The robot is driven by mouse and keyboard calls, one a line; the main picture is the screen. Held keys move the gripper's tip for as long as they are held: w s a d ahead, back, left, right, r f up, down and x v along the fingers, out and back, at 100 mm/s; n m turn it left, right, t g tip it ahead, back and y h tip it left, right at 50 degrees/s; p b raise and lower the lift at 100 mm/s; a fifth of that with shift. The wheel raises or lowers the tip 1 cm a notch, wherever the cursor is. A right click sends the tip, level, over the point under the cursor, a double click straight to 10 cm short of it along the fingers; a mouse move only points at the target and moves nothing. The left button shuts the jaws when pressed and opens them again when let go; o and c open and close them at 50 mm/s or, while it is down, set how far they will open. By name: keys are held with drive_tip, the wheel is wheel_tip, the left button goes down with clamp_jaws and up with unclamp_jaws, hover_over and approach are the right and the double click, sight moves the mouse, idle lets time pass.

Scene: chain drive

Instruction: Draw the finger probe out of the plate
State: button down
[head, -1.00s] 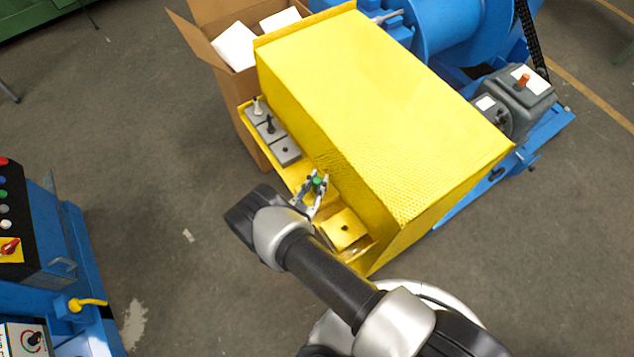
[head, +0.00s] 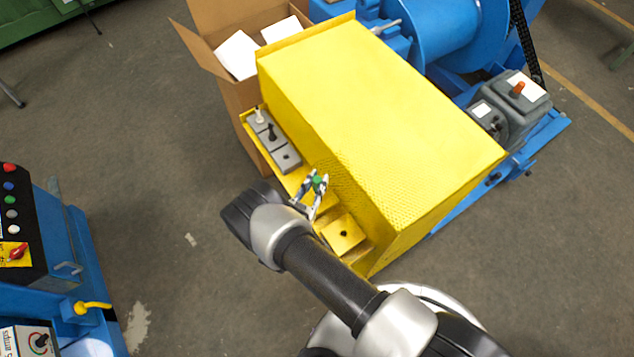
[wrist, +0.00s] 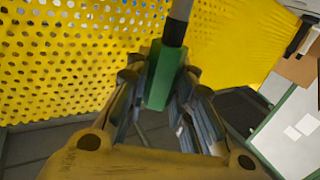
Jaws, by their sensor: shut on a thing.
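My gripper (head: 318,183) is shut on the green grip of the finger probe (wrist: 160,78). In the wrist view, a black collar and a grey rod run from the green grip out of the top edge, so the rod's end is hidden. In the head view the probe's green part shows between the fingertips, beside the yellow guard's near side. A yellow plate (head: 352,241) with a dark hole lies below and right of my gripper. The hole looks empty. I cannot tell whether the probe touches anything below it.
The large yellow perforated guard (head: 380,110) stands close beside my gripper. Grey blocks (head: 286,159) in a row on the yellow ledge hold a white and a black peg; the nearest block's hole looks empty. An open cardboard box (head: 236,103) stands behind.

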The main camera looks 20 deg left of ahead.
drive_tip(key=shift+r+p, duration=1.8)
drive_tip(key=shift+r, duration=0.95)
